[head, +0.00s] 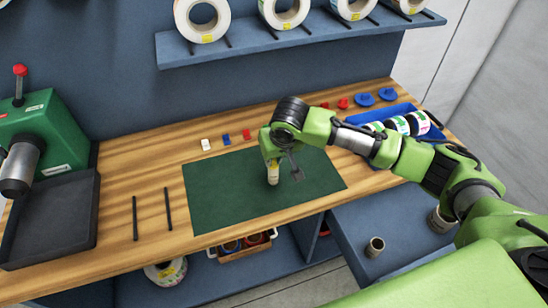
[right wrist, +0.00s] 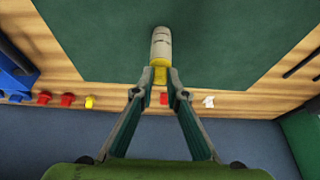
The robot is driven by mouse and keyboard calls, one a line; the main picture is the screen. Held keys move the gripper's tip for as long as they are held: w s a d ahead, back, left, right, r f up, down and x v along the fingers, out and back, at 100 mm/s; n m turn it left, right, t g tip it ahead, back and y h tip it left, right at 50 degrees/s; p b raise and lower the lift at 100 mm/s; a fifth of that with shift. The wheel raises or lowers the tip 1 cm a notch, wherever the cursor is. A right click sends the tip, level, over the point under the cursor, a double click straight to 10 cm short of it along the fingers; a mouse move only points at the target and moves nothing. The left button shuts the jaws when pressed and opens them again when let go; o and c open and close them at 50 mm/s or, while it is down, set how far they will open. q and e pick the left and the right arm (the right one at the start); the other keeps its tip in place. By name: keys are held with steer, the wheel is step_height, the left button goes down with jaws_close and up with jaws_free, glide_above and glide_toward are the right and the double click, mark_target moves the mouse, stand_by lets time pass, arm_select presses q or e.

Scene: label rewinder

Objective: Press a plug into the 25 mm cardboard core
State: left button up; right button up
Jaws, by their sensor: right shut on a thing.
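A pale cardboard core (head: 272,176) stands upright on the green mat (head: 220,195); it also shows in the right wrist view (right wrist: 160,46). My right gripper (right wrist: 160,82) is above the core, shut on a yellow plug (right wrist: 160,75). The plug lines up with the core's near end in the right wrist view and seems to touch it. How deep it sits in the core cannot be told. In the head view the gripper hides most of the plug. My left gripper is not in view.
A white plug (head: 206,144), a blue plug (head: 226,139) and several red ones lie along the bench's back. A blue tray of rolls (head: 418,124) stands at right. A green press (head: 48,135) and black tray (head: 52,220) are at left, beside two black rods (head: 168,208).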

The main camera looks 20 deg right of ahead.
steer(key=shift+s+f, duration=0.15)
steer(key=shift+f, duration=0.15)
steer(key=shift+c, duration=0.3)
steer(key=o, duration=0.9)
